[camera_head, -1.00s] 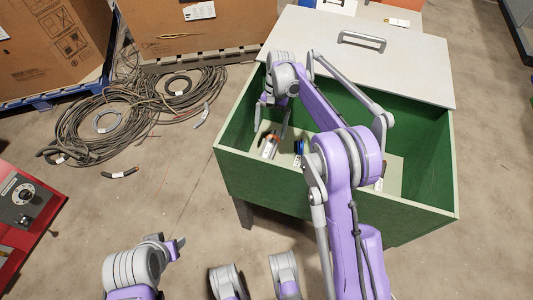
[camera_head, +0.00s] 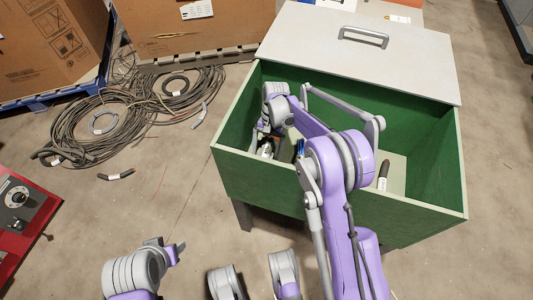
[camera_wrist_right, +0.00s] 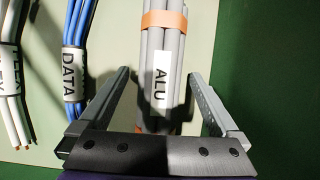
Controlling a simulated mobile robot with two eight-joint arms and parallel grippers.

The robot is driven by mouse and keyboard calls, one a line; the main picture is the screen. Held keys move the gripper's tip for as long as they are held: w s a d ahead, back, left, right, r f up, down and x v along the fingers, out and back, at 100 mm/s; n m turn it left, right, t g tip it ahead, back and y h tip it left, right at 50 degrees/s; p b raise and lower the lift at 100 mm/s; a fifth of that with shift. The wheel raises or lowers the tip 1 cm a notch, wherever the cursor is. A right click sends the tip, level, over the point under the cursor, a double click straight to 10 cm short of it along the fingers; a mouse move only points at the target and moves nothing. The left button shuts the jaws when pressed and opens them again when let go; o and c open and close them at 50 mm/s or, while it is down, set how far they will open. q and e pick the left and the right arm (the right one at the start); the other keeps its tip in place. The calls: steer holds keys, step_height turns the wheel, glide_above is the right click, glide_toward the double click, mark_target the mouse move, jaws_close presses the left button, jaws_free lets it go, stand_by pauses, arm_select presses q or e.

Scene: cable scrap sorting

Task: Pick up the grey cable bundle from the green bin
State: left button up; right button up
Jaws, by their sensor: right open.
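The grey cable bundle (camera_wrist_right: 173,50) lies on the floor of the green bin (camera_head: 300,190), with an orange band and a white "ALU" label. In the head view only a small part of the bundle (camera_head: 266,151) shows beside my gripper. My right gripper (camera_wrist_right: 158,74) is open, with one finger on each side of the bundle in the wrist view. In the head view the right gripper (camera_head: 268,138) is down inside the bin's left part and mostly hidden by its wrist. My left gripper (camera_head: 176,251) is low at the left, outside the bin; its jaws are unclear.
A blue "DATA" bundle (camera_wrist_right: 77,40) and a white bundle (camera_wrist_right: 14,80) lie left of the grey one. A dark labelled piece (camera_head: 383,176) lies at the bin's right. The bin's lid (camera_head: 410,65) is at the back. Loose cable coils (camera_head: 90,125) lie on the floor.

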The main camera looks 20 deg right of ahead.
jaws_close()
stand_by(0.4)
steer(key=shift+r, duration=0.1)
